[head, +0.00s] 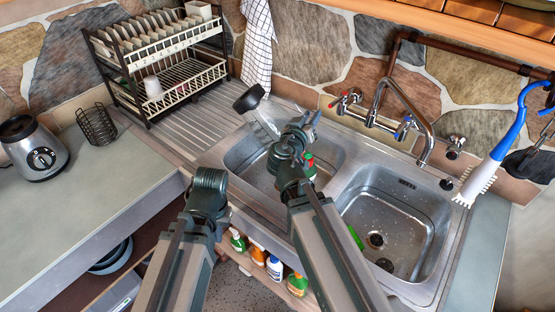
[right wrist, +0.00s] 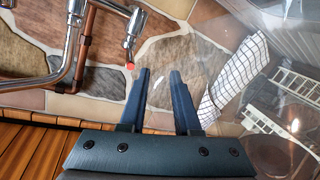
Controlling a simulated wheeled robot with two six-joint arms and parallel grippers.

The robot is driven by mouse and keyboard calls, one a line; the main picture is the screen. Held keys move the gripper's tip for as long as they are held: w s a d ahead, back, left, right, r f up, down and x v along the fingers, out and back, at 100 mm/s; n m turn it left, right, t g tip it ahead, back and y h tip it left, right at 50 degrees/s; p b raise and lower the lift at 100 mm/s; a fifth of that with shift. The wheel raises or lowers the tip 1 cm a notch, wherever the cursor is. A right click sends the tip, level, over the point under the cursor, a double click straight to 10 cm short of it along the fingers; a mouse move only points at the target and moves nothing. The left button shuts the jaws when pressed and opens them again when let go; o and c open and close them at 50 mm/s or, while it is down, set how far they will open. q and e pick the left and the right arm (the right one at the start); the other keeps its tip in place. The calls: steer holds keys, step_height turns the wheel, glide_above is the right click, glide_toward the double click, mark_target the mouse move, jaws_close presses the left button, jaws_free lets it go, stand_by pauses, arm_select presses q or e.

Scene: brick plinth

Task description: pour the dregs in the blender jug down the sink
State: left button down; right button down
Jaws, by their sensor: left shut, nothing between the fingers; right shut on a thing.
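The clear blender jug (head: 266,122) is tilted over the left sink basin (head: 245,160), its black end (head: 249,97) up and to the left. My right gripper (head: 301,128) is shut on the jug, at its right side. In the right wrist view the fingers (right wrist: 160,100) show, and the clear jug wall (right wrist: 285,100) fills the right part. The exact grip spot and any dregs cannot be made out. My left gripper (head: 208,180) is shut and empty, in front of the counter edge left of the sink.
The right basin (head: 400,215) is open, with drops around its drain. The tap (head: 385,90) stands behind the basins. A dish rack (head: 155,55) stands at back left, the blender base (head: 34,150) at far left. A checked towel (head: 259,40) hangs behind.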

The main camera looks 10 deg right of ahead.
steer(key=shift+s+d+f+m+b, duration=0.3)
steer(key=shift+d+f+m+b, duration=0.05)
steer(key=shift+d+f+m, duration=0.1)
stand_by(1.4)
steer(key=shift+r, duration=0.1)
stand_by(0.7)
